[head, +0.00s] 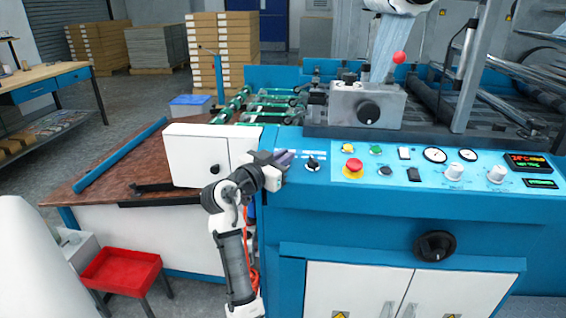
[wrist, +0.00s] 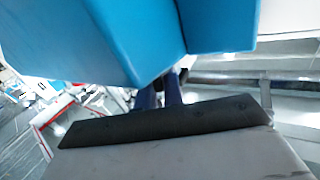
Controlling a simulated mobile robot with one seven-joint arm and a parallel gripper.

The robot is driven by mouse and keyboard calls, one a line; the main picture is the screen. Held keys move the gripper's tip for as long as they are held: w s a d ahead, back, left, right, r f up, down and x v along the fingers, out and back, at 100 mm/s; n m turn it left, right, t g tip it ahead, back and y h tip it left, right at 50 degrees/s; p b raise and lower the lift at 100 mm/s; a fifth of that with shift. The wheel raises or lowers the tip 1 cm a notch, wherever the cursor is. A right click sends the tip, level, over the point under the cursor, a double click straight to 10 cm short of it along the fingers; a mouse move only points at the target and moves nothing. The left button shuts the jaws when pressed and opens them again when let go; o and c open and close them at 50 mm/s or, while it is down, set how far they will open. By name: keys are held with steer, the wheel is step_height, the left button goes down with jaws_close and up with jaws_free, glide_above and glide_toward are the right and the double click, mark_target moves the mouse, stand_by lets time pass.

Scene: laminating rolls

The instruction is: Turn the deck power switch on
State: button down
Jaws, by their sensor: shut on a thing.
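The blue control panel (head: 330,181) runs across the front of the machine. A small black rotary switch (head: 312,163) sits near its left end; I cannot read any label that marks it as the deck power switch. My gripper (head: 286,158) is at the panel's left end, just left of this switch. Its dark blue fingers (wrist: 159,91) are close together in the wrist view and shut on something. Their tips and what they hold are hidden behind a blue block (wrist: 90,35).
Right of the rotary switch are a red emergency button (head: 354,164), a green button (head: 376,149), white knobs and displays. A white box (head: 195,155) stands close left of my gripper. A grey unit with a black knob (head: 369,112) rises behind the panel.

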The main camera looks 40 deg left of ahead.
steer(key=shift+f, duration=0.25)
steer(key=c, duration=1.5)
jaws_free()
steer(key=shift+r, duration=0.1)
steer(key=s+b, duration=0.2)
steer(key=s, duration=1.1)
steer(key=shift+s+d, duration=0.15)
steer(key=shift+s, duration=0.25)
